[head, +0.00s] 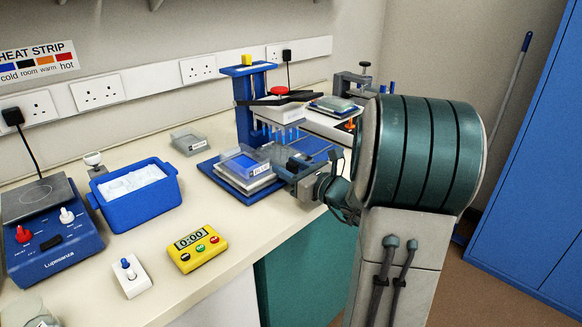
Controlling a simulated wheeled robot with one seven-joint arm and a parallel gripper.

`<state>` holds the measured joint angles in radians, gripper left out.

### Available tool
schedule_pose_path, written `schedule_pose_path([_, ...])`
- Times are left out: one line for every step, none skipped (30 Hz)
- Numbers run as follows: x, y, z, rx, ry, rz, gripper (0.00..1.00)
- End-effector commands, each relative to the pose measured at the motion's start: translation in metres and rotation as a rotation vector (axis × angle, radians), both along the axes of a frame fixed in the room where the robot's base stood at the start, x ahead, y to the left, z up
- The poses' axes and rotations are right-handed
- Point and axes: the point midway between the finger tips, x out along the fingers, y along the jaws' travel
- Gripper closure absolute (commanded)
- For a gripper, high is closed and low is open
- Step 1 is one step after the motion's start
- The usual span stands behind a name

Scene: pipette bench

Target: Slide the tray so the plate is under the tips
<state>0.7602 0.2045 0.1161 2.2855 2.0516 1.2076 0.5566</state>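A clear plate with a blue inside (243,160) sits on a pale block on a dark blue tray (226,190), at the left front of the pipetting stand (245,112). The stand's head (281,111) has a row of blue tips (277,133) hanging below it. In this view the plate is left of and nearer than the tips, not beneath them. My gripper (294,167) is low, close to the right side of the tray. Its fingers are small and partly hidden, so I cannot tell whether they touch the tray or are open.
A blue tub of white ice (139,206), a yellow timer (198,247), a white switch box (131,275) and a blue hot plate (51,246) stand to the left. A grey lidded box (189,143) is behind. A raised shelf (326,123) carries another plate (335,104).

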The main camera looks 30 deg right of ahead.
Motion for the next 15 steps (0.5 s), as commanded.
schedule_pose_path([0.000,-0.001,0.000,0.000,0.000,-0.001,0.58])
schedule_pose_path([0.000,-0.001,0.000,0.000,0.000,-0.002,0.58])
schedule_pose_path([0.000,-0.001,0.000,0.000,0.000,-0.002,0.58])
schedule_pose_path([0.000,-0.001,0.000,0.000,0.000,-0.003,0.58])
schedule_pose_path([0.000,-0.002,0.000,0.000,0.000,-0.004,0.58])
schedule_pose_path([0.000,-0.002,0.000,-0.001,0.000,-0.005,0.58])
schedule_pose_path([0.000,-0.003,0.000,-0.001,0.000,-0.005,0.58])
schedule_pose_path([-0.001,-0.003,0.000,-0.001,0.000,-0.006,0.58])
schedule_pose_path([-0.002,-0.004,0.000,-0.001,0.000,-0.006,0.58])
schedule_pose_path([-0.004,-0.005,0.000,-0.001,0.001,-0.007,0.58])
schedule_pose_path([-0.006,-0.006,0.000,-0.002,0.000,-0.008,0.58])
schedule_pose_path([-0.010,-0.007,0.000,-0.002,0.000,-0.008,0.58])
schedule_pose_path([-0.014,-0.009,0.000,-0.001,0.000,-0.009,0.58])
schedule_pose_path([-0.019,-0.010,0.000,-0.001,0.000,-0.009,0.58])
schedule_pose_path([-0.027,-0.013,0.000,0.000,0.001,-0.010,0.58])
